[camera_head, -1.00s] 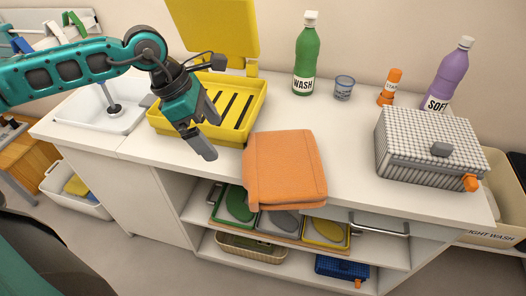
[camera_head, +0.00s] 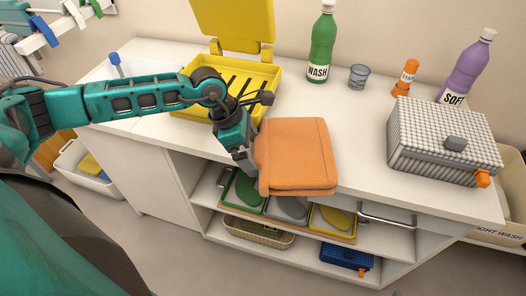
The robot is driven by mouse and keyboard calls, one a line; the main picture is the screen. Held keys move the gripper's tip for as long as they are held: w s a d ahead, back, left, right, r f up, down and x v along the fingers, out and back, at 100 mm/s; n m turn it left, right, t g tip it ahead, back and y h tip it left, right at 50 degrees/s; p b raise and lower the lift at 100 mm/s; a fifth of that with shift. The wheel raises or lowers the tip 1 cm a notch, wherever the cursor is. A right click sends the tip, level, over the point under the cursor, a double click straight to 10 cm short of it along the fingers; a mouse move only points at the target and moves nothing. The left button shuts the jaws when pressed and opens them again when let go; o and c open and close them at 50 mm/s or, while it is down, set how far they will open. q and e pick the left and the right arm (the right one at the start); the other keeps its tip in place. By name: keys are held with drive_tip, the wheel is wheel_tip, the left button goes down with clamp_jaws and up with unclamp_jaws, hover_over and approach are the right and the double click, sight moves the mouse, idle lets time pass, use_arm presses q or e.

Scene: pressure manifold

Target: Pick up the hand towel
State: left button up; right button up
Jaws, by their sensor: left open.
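The hand towel (camera_head: 297,156) is a folded orange cloth lying on the white counter near its front edge, in the middle of the head view. My left gripper (camera_head: 250,170) is open and points down at the towel's left edge. Its fingers overlap that edge in the picture; I cannot tell whether they touch the cloth. My right gripper is not in view.
A yellow tray with a raised lid (camera_head: 262,75) stands behind my left gripper. A green WASH bottle (camera_head: 322,45), a blue cup (camera_head: 359,76) and an orange bottle (camera_head: 406,78) stand at the back. A checkered box (camera_head: 440,140) sits to the right. Shelves lie below.

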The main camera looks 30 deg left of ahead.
use_arm(q)
drive_tip(key=shift+f, duration=0.2)
drive_tip(key=c, duration=0.8)
wheel_tip(320, 180, up, 19)
drive_tip(key=shift+r, duration=0.1)
wheel_tip(320, 180, up, 4)
drive_tip(key=p, duration=0.3)
drive_tip(key=shift+r, duration=0.25)
drive_tip(key=c, duration=0.3)
wheel_tip(320, 180, up, 16)
drive_tip(key=shift+f, duration=0.15)
idle(0.7)
